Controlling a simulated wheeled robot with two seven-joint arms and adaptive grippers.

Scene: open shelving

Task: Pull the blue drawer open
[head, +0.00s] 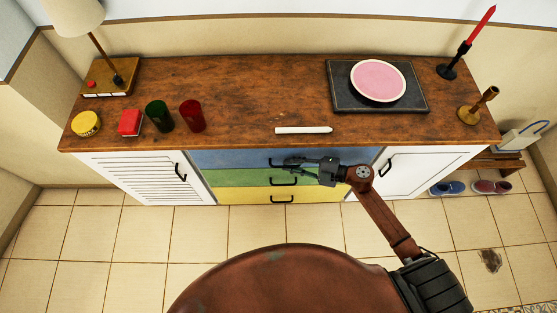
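The blue drawer (228,158) is the top one of three in the middle of a wooden-topped sideboard. Its front looks flush with the cabinet. Its dark handle (274,163) is partly hidden by my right gripper (291,166). My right arm comes in from the right, and the gripper's fingers reach left to the handle, overlapping it in the view. I cannot tell whether they touch it or are closed around it. My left gripper is not in view.
The green drawer (230,177) and yellow drawer (235,196) lie below, with dark handles. White doors (140,176) flank them. A white stick (303,130), cups and a plate (378,81) stand on the wooden top (250,90). The tiled floor in front is clear.

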